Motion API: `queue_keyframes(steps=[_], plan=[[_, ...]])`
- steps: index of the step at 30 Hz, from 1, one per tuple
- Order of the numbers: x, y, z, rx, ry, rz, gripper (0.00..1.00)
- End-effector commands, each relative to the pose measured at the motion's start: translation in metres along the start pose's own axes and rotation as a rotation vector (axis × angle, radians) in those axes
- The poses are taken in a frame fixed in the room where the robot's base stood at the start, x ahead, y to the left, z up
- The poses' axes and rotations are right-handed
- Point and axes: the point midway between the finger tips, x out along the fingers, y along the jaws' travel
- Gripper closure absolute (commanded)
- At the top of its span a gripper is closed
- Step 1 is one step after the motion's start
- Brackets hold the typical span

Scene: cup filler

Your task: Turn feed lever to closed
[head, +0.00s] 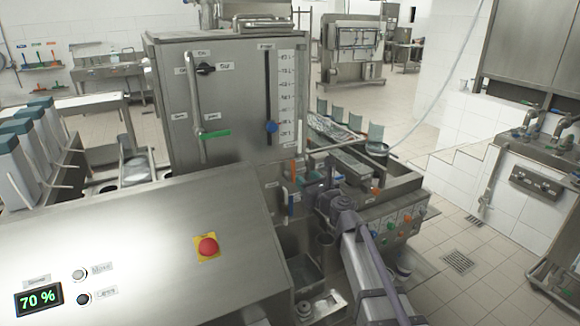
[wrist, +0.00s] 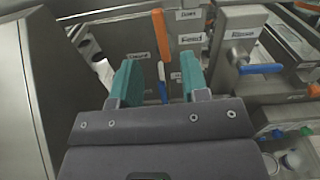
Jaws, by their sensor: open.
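An orange lever handle (wrist: 159,36) stands upright on a metal panel just left of a label reading "Feed". A label (wrist: 188,15) above right is too small to read surely, and another label (wrist: 137,57) sits to the left. The orange handle also shows in the head view (head: 293,169). My gripper (wrist: 158,65) is open, its two teal fingers apart, with nothing held. In the wrist view the orange handle lies ahead, between the finger directions; I cannot tell whether they touch. My gripper also shows in the head view (head: 309,179), beside the panel.
A blue handle (wrist: 162,92) shows between the fingers, below the orange one. A blue lever (wrist: 258,69) sits right, under a "Rinse" label. A tall steel cabinet (head: 225,105) stands behind, and a sloped console with a red button (head: 207,246) lies left.

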Motion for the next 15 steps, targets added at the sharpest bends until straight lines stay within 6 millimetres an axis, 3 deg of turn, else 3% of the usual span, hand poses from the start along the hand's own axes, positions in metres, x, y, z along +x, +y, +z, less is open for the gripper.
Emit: queue_keyframes(steps=[9,15], plan=[[0.075,-0.001,0.000,-0.003,0.000,0.002,0.58],[0.095,0.000,0.000,-0.003,0.000,0.001,0.58]])
